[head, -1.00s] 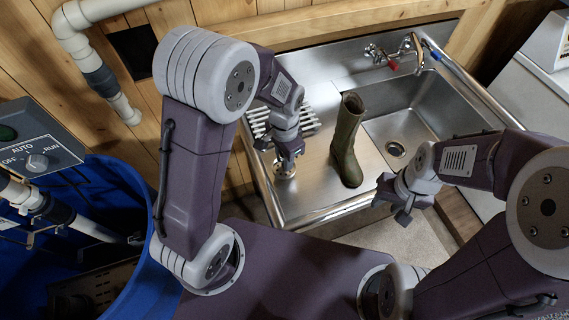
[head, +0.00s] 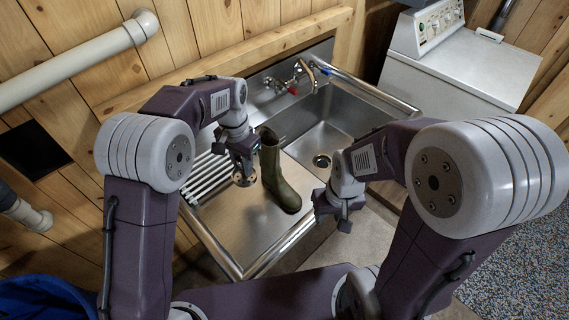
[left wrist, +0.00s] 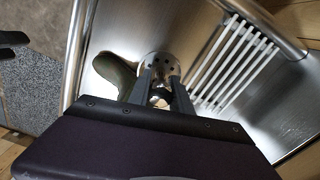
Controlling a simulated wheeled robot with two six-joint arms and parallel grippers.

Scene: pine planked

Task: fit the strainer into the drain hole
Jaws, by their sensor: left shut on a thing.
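The strainer (head: 245,179) is a round metal disc with small holes, and it also shows in the left wrist view (left wrist: 160,63). My left gripper (head: 243,168) is shut on it from above, over the drainboard left of the boot; the strainer appears raised off the steel. The drain hole (head: 321,161) is a dark round opening in the floor of the sink basin (head: 318,136), right of the boot, and looks uncovered. My right gripper (head: 340,212) hangs empty in front of the sink's front rim; its finger gap is unclear.
White rack bars (head: 203,176) lie at the left. A tap (head: 300,76) is at the back. A white machine (head: 440,75) stands right of the sink.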

